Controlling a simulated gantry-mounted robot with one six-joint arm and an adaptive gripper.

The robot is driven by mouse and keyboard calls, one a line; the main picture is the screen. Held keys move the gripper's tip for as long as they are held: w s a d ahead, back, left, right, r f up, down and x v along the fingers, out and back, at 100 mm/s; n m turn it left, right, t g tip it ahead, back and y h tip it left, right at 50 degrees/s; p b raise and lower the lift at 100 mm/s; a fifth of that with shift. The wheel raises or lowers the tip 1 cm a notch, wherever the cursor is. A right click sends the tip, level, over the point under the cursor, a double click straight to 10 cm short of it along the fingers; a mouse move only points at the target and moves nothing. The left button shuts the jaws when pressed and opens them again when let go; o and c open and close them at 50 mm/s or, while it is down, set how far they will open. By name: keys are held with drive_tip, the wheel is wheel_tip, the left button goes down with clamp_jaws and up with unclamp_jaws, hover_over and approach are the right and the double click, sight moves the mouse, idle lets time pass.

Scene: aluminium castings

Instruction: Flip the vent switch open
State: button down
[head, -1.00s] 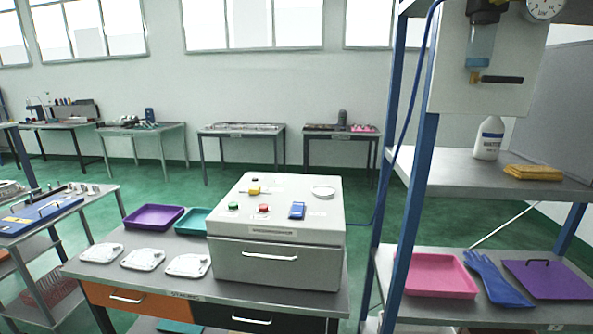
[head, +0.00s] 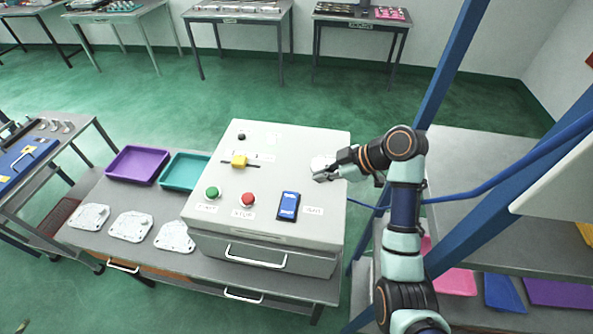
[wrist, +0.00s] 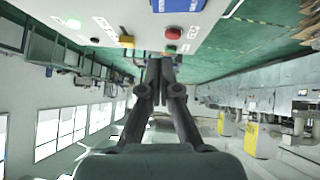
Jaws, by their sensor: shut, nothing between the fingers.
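A grey-white machine box (head: 215,235) stands on the bench, with controls on its sloped top. A blue rocker-type switch (head: 288,206) sits at the front right of the panel, with a small label beside it that I cannot read. A yellow knob (head: 239,161) sits in a dark slot farther back. My gripper (head: 322,176) is shut and empty, over the panel's right side by a white round part, behind and right of the blue switch. Whether it touches the panel is unclear. In the wrist view my shut fingers (wrist: 166,66) point toward the panel; the blue switch (wrist: 180,4) is cut off at the top.
A green button (head: 212,193) and a red button (head: 248,199) sit left of the blue switch. A purple tray (head: 138,166), a teal tray (head: 185,172) and white castings (head: 131,226) lie on the bench. A shelf rack with a blue post (head: 455,65) stands close on the right.

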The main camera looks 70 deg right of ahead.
hover_over(288, 195)
drive_tip(key=s, duration=0.3)
drive_tip(key=f, duration=0.7)
drive_tip(key=shift+w+a+f, duration=0.25)
drive_tip(key=shift+a+f, duration=0.05)
drive_tip(key=f, duration=0.2)
drive_tip(key=shift+s+d+f, duration=0.1)
drive_tip(key=shift+d+f, duration=0.15)
drive_tip(key=shift+f, duration=0.6)
